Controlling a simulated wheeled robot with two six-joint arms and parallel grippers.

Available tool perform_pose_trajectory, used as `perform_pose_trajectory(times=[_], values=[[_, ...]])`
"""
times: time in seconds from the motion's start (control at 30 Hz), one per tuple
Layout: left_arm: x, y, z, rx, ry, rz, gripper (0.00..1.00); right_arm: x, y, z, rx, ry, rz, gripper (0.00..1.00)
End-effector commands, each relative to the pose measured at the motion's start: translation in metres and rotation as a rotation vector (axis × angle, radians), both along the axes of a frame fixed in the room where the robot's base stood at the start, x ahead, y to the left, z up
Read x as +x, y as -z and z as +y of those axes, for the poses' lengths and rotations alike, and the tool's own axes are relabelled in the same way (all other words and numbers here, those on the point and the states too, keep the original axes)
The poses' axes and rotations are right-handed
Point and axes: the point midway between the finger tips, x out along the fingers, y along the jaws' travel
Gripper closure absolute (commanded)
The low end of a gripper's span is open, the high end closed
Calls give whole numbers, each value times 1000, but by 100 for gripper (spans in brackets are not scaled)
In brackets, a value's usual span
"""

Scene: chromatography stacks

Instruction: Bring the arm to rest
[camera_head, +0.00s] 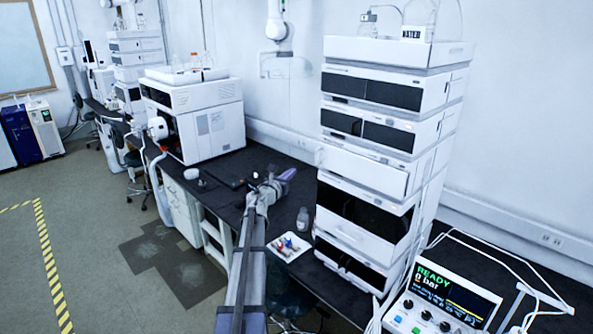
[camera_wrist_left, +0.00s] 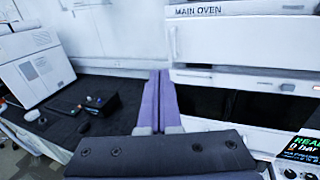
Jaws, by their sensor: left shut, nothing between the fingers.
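My left arm reaches up from the bottom of the head view over the black bench (camera_head: 228,168). My left gripper (camera_head: 287,175) is at the arm's far end, left of the tall instrument stack (camera_head: 365,165). Its purple fingers are together, with nothing between them. In the left wrist view the shut fingers (camera_wrist_left: 160,90) point away, in front of the wall and beside the stack's white and dark panels (camera_wrist_left: 235,75). My right gripper is in neither view.
A white tray (camera_head: 279,248) with small coloured items and a bottle (camera_head: 303,219) are near my arm. A large white instrument (camera_head: 205,118) stands at the back left. A control box reading READY (camera_head: 440,300) is at the lower right. Floor at the left is clear.

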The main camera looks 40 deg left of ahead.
Motion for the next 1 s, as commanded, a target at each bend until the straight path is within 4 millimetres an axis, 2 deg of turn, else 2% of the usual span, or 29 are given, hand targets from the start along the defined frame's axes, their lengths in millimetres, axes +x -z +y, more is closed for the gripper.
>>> perform_pose_trajectory(times=[0.33, 0.47, 0.57, 0.67, 0.8, 1.0], values=[[0, 1, -3, -10, -2, -5, 100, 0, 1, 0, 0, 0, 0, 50], [7, 5, -31, -146, -53, -66, 100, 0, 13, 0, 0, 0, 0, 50], [12, 17, -73, -395, -141, -155, 100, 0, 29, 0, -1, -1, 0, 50], [8, 43, -122, -721, -258, -236, 100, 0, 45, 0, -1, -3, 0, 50], [-15, 103, -195, -1169, -454, -287, 100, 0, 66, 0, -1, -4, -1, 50], [-66, 192, -294, -1627, -760, -259, 100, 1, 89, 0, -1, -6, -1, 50]])
